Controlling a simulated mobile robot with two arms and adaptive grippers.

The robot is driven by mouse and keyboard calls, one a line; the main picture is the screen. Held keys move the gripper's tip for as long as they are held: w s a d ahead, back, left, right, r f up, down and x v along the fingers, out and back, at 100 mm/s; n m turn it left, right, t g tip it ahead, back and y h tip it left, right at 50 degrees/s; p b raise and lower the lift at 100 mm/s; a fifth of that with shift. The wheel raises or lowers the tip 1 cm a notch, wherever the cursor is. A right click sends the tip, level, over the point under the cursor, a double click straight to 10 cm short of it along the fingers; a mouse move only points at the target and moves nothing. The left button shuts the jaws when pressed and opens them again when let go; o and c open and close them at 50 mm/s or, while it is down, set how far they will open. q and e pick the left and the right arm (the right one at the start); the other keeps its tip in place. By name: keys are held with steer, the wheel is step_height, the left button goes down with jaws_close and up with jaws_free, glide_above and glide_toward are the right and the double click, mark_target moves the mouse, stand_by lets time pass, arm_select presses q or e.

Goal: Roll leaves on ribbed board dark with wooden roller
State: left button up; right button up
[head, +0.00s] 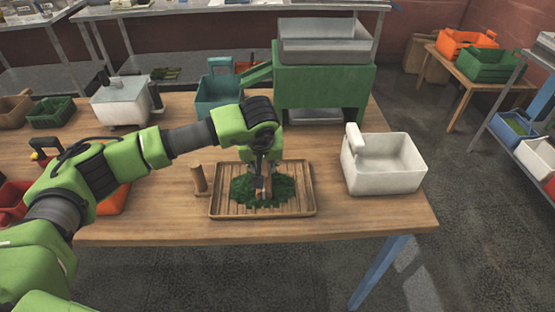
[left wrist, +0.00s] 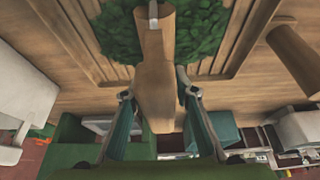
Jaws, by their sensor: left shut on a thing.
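The dark green leaves (head: 242,190) lie in a heap in the middle of the ribbed wooden board (head: 222,204), which has a raised rim. My left gripper (head: 260,178) is over the heap, pointing down. It is shut on the wooden roller (left wrist: 156,70), whose length runs between the two fingers in the left wrist view. The roller lies over the leaves (left wrist: 200,30); whether it presses on them is unclear. In the head view the gripper hides much of the roller. My right gripper is in neither view.
An upright wooden peg (head: 199,180) stands just left of the board. A white bin (head: 385,170) stands to the right, and a green machine (head: 322,90) with a metal hopper stands behind. Bare table shows between board and white bin.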

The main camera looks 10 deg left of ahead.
arm_select(q)
steer(key=s+a, duration=0.1)
steer(key=a, duration=0.2)
steer(key=a+b, duration=0.1)
steer(key=a, duration=0.2)
steer(key=s+a, duration=0.1)
steer(key=a, duration=0.2)
steer(key=shift+s+a+b, duration=0.2)
steer(key=shift+s+b, duration=0.15)
step_height(320, 180, up, 6)
steer(key=p, duration=0.3)
steer(key=shift+r, duration=0.25)
steer(key=shift+d, duration=0.15)
